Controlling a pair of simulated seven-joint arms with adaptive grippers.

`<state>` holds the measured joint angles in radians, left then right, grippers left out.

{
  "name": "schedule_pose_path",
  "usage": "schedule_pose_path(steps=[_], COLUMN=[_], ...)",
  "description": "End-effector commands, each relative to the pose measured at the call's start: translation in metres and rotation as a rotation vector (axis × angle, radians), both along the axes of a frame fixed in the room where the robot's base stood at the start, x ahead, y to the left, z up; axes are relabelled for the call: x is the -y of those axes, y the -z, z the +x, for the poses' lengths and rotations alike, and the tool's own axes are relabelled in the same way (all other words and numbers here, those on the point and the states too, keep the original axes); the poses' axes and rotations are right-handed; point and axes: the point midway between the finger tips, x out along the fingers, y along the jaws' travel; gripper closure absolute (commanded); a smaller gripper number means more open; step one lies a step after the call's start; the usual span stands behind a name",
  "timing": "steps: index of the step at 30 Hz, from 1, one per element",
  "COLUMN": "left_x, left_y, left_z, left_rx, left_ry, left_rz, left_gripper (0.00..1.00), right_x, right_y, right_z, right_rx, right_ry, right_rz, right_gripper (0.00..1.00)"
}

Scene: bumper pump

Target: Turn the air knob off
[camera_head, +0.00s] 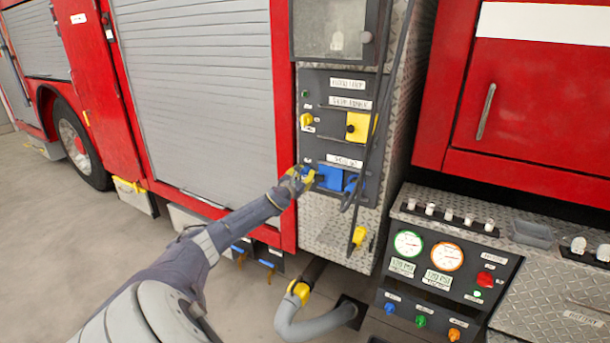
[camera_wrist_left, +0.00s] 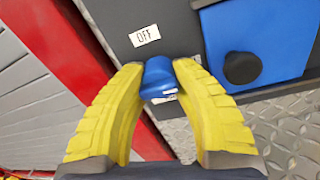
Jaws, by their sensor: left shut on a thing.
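The air knob, a blue knob (camera_wrist_left: 158,78), is on the dark panel (camera_head: 322,120) of the red truck. In the left wrist view it sits between the two yellow fingertips of my left gripper (camera_wrist_left: 158,76), which is shut on it. A white label reading OFF (camera_wrist_left: 144,36) is just above the knob. In the head view my left gripper (camera_head: 303,176) is at the panel's lower left and hides most of the knob. My right gripper is not in view.
A blue plate with a black knob (camera_wrist_left: 243,67) is right of the air knob. A yellow knob (camera_head: 306,119) and yellow plate (camera_head: 358,127) are higher up. Dark cables (camera_head: 376,110) hang in front of the panel. A gauge panel (camera_head: 445,265) stands at lower right.

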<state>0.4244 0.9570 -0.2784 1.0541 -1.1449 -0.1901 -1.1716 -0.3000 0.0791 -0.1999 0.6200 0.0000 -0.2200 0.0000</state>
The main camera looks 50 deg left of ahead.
Motion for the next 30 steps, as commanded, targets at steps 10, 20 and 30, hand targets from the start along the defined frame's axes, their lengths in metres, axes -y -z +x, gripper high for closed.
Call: schedule_pose_path(steps=[10,20,30], left_x=[0.0008,0.0018,0.0033], left_y=[0.0024,0.0025,0.0029], left_z=[-0.0001,0.0002,0.0006], left_rx=[0.014,0.097,0.206], left_ry=[0.0,0.001,0.001], left_rz=[-0.048,-0.282,-0.586], left_gripper=[1.0,1.0,1.0], right_x=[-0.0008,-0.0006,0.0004], right_y=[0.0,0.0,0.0], right_z=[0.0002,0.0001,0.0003], right_rx=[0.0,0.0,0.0], right_ry=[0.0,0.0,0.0], right_rz=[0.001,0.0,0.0], right_gripper=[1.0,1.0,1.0])
